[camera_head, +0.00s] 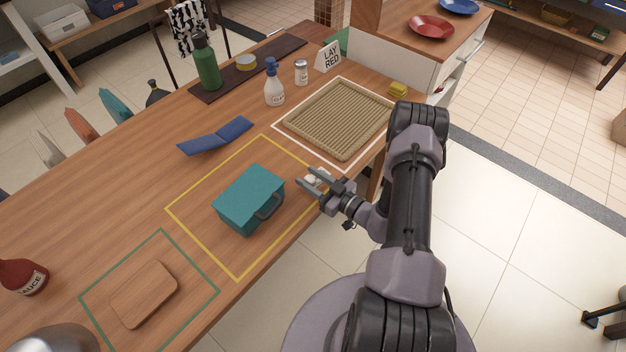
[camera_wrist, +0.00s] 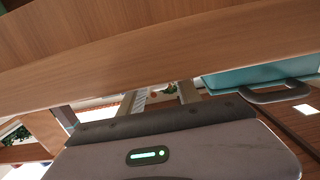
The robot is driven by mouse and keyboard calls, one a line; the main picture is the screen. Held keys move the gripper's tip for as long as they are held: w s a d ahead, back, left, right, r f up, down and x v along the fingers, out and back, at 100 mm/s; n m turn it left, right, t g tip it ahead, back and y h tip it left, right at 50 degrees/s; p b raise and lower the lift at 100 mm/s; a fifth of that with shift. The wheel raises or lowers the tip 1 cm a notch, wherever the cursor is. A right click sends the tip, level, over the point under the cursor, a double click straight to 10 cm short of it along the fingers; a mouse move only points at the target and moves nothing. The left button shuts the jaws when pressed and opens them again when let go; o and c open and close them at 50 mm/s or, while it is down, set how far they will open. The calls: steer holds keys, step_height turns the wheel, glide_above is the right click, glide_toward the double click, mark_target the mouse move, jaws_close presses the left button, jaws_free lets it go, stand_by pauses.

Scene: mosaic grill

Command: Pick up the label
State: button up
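A small white object (camera_head: 316,179), possibly the label, lies near the table's right edge, at the corner of the yellow outline. My gripper's fingers partly hide it, and I cannot read anything on it. My gripper (camera_head: 305,178) is at the table edge with its two fingers apart around or just over this white object; contact cannot be told. In the wrist view the fingers (camera_wrist: 158,97) also stand apart, with a gap between them. A white standing card reading "LAY RED" (camera_head: 329,56) stands at the far end of the table.
A teal box with a handle (camera_head: 247,196) sits close left of my gripper; it also shows in the wrist view (camera_wrist: 262,72). A woven tray (camera_head: 340,118) lies beyond it. A blue folded piece (camera_head: 215,136), a white bottle (camera_head: 274,88) and a shaker (camera_head: 301,72) stand farther off.

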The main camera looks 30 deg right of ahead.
jaws_close()
